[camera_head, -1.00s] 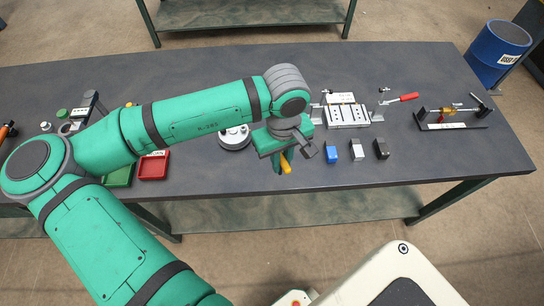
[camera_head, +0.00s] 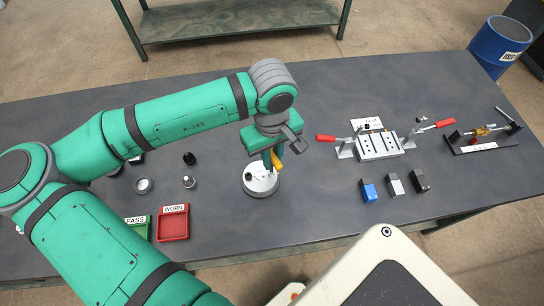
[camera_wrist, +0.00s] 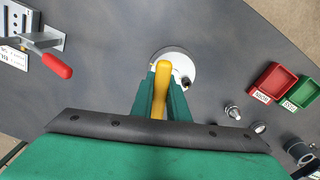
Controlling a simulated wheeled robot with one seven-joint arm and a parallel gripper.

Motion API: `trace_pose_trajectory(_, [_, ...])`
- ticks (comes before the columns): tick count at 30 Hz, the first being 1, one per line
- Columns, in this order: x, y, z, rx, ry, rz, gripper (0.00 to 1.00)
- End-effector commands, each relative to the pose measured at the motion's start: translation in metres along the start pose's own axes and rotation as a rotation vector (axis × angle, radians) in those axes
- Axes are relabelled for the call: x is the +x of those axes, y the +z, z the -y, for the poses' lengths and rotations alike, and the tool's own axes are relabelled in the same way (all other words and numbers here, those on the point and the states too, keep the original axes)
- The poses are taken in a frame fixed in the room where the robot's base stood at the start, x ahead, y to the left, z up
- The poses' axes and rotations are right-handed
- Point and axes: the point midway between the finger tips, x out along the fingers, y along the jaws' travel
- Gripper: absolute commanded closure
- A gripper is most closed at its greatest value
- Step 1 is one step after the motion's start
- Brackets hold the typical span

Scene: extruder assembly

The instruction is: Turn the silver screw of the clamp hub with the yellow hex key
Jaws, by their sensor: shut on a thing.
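My gripper (camera_head: 271,160) is shut on the yellow hex key (camera_head: 277,159), whose yellow handle points down over the white round base. In the wrist view the yellow hex key (camera_wrist: 161,88) sits between the green fingers of my gripper (camera_wrist: 161,98). The white round base (camera_head: 261,187) stands on the table right below; it also shows in the wrist view (camera_wrist: 176,58). A small dark part (camera_wrist: 186,82) stands on it at the right. I take this base to be the clamp hub's place; the silver screw is not clearly visible, and I cannot tell whether the key's tip touches anything.
A green tray (camera_head: 137,224) and a red tray (camera_head: 173,226) lie left of the base. A metal fixture with red-handled clamps (camera_head: 379,145) stands to the right. Blue, white and black blocks (camera_head: 394,184) sit in front of it. Small metal parts (camera_head: 190,182) stand on the left.

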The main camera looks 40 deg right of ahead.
Motion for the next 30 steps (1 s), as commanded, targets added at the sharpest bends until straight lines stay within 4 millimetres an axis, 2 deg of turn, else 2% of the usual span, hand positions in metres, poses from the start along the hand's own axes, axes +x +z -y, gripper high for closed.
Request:
trace_pose_trajectory(17, [0.0007, 0.0, 0.0, 0.0, 0.0, 0.0, 1.0])
trace_pose_trajectory(30, [0.0093, -0.0003, 0.0, 0.0, 0.0, 0.0, 1.0])
